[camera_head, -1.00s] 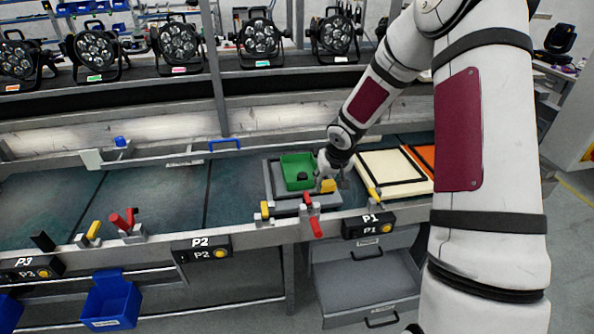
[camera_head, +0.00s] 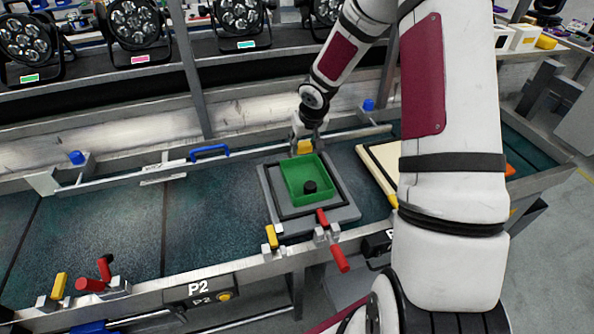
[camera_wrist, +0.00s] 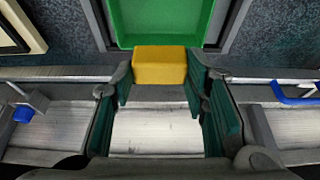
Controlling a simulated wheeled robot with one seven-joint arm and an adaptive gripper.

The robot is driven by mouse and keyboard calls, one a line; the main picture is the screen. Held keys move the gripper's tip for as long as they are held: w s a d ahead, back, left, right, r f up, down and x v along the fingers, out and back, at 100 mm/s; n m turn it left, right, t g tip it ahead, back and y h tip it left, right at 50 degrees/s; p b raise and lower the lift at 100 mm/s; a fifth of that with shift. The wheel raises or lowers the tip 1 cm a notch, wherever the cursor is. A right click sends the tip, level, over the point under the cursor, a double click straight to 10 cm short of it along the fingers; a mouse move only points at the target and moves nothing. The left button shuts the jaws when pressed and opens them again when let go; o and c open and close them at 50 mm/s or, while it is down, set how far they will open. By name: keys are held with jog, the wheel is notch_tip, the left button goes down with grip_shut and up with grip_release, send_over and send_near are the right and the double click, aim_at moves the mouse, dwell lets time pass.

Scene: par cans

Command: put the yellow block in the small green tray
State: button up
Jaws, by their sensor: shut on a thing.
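The yellow block (camera_wrist: 159,66) is held between the two fingers of my gripper (camera_wrist: 160,92) in the wrist view. In the head view, the yellow block (camera_head: 304,147) shows at the tip of my gripper (camera_head: 304,138), just beyond the far edge of the green tray. The small green tray (camera_head: 292,184) sits on a grey plate with a black frame. A small black round thing (camera_head: 310,187) lies inside the tray. In the wrist view the tray (camera_wrist: 160,20) lies directly beyond the block. The exact height of the block over the tray rim cannot be told.
The grey plate (camera_head: 336,210) rests on the dark bench. Red-handled (camera_head: 340,258) and yellow-handled (camera_head: 271,237) clamps stand at its near edge. A rail with a blue handle (camera_head: 209,151) runs behind. A cream panel (camera_head: 381,168) lies to the right.

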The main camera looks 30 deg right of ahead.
jog(key=f, duration=0.5)
jog(key=shift+w+a+b, duration=0.1)
jog(key=shift+w+b, duration=0.25)
jog(key=shift+b, duration=0.05)
jog(key=shift+s+f, duration=0.1)
jog(key=shift+f, duration=2.4)
jog(key=shift+f+b, duration=0.1)
jog(key=shift+b, duration=0.2)
jog(key=shift+f, duration=0.1)
jog(key=o, duration=1)
